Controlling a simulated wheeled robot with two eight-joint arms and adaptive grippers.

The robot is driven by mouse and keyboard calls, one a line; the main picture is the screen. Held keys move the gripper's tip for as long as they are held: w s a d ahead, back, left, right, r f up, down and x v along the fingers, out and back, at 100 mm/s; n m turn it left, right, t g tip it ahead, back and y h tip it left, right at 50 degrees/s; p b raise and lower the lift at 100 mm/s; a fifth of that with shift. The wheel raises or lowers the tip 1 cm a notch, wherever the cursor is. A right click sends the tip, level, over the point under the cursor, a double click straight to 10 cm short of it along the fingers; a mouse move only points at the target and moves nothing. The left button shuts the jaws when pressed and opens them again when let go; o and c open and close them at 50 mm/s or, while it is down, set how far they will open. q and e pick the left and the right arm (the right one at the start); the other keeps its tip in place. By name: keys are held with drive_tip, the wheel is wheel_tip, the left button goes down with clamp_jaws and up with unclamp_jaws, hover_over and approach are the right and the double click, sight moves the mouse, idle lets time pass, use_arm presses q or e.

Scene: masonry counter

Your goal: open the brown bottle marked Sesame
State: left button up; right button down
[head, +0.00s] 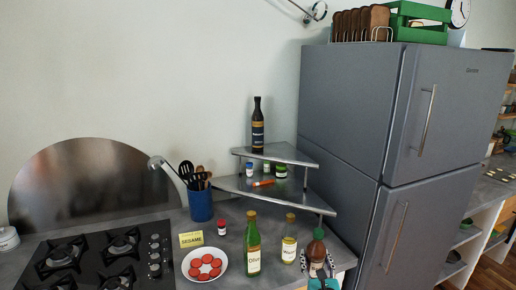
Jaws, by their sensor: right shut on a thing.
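A yellow card (191,240) reading SESAME stands behind the plate. A dark bottle (257,128) with a small, hard-to-read label stands upright on the top corner shelf. A green bottle (253,246) marked Olive and a bottle with a pale label (289,242) stand left of my right gripper. My left gripper is not in view.
A white plate (188,273) of red slices and a small red-capped jar (222,228) are on the counter. The gas hob (90,258) lies left, a blue utensil pot (201,206) behind. The corner shelf (230,183) holds small jars. The grey fridge (350,110) bounds the right.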

drive_tip(key=shift+s+a+y, duration=0.3)
drive_tip(key=shift+s+a, duration=0.3)
drive_tip(key=shift+s, duration=0.25)
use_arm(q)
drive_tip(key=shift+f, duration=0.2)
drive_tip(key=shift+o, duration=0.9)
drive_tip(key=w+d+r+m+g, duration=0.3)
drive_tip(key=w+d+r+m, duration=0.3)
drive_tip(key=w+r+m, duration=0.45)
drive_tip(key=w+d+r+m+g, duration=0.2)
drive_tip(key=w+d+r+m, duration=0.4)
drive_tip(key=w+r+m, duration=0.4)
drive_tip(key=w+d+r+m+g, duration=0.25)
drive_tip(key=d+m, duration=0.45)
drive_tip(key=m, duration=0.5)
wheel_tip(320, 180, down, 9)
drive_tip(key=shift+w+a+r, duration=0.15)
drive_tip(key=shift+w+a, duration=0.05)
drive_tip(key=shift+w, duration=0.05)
use_arm(e)
drive_tip(key=s+a, duration=0.2)
drive_tip(key=a, duration=0.7)
drive_tip(key=s+a, duration=0.2)
drive_tip(key=a, duration=0.6)
drive_tip(key=shift+s+a, duration=0.3)
drive_tip(key=shift+a, duration=0.1)
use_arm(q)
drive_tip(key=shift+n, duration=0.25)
